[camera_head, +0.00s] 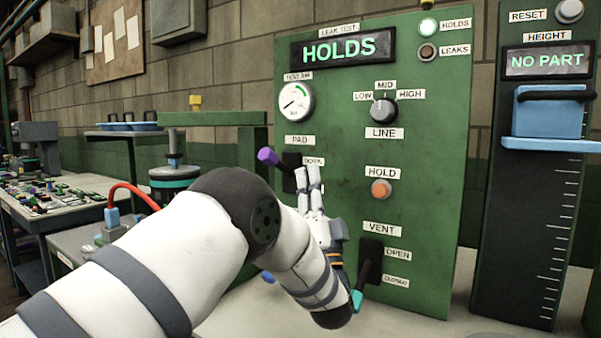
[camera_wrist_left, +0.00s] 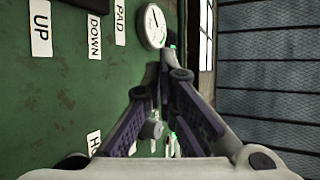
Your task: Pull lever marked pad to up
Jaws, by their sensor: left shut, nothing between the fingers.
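The lever marked PAD has a purple handle (camera_head: 268,157) that sticks out to the left from a black slot plate (camera_head: 292,172) on the green panel. The handle is at the upper end of the plate, level with the DOWN label (camera_head: 313,161). The UP label (camera_wrist_left: 40,28) shows in the left wrist view, below DOWN on the panel; in the head view my fingers hide it. My left gripper (camera_head: 309,178) is shut and empty, just right of and below the purple handle, apart from it. The fingertips (camera_wrist_left: 165,68) meet in the left wrist view. My right gripper is not in view.
The panel (camera_head: 430,160) also carries a gauge (camera_head: 294,101), a LINE knob (camera_head: 383,108), an orange HOLD button (camera_head: 381,188) and a VENT lever with a teal end (camera_head: 356,299). A height stand (camera_head: 530,210) is at right. A cluttered workbench (camera_head: 80,190) is at left.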

